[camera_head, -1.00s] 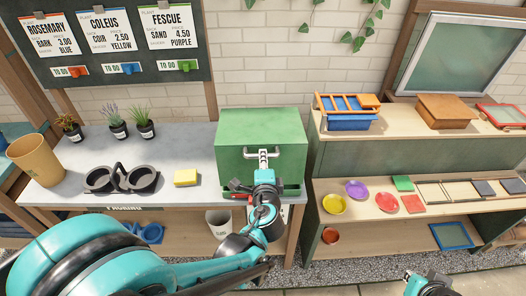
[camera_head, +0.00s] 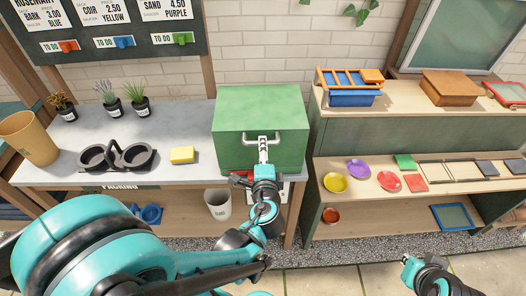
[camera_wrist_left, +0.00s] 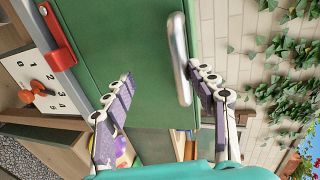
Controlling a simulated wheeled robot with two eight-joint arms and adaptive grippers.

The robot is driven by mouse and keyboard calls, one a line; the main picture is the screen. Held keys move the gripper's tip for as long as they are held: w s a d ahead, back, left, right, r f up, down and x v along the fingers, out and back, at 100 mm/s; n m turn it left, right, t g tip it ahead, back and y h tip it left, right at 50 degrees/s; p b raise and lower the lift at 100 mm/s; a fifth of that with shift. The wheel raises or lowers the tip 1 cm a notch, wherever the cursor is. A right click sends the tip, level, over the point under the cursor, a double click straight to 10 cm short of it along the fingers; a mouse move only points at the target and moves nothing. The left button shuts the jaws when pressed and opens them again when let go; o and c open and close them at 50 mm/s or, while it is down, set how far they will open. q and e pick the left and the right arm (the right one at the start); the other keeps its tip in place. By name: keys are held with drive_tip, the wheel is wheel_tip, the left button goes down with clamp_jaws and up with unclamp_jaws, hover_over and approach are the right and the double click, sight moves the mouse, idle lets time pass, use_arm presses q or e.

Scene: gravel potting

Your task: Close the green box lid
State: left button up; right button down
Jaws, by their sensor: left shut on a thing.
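The green box (camera_head: 259,110) stands on the right end of the grey table. Its green front panel carries a metal bar handle (camera_head: 277,138), also seen in the left wrist view (camera_wrist_left: 179,60). In the head view the front panel looks closed, but its lower edge is partly hidden by my arm. My left gripper (camera_head: 263,147) is at the front panel, at the handle. In the left wrist view the handle bar lies between its two spread fingers (camera_wrist_left: 160,82), close to the right one.
A yellow sponge (camera_head: 182,155), a black double holder (camera_head: 117,158) and several small potted plants stand left of the box. A tan pot (camera_head: 29,138) is at far left. The shelf (camera_head: 330,160) right of the box holds colored saucers and trays.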

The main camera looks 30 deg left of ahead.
use_arm(q)
drive_tip(key=shift+s+f, duration=0.1)
drive_tip(key=shift+s, duration=0.05)
drive_tip(key=v, duration=1.1)
drive_tip(key=shift+s+d, duration=0.3)
idle(0.5)
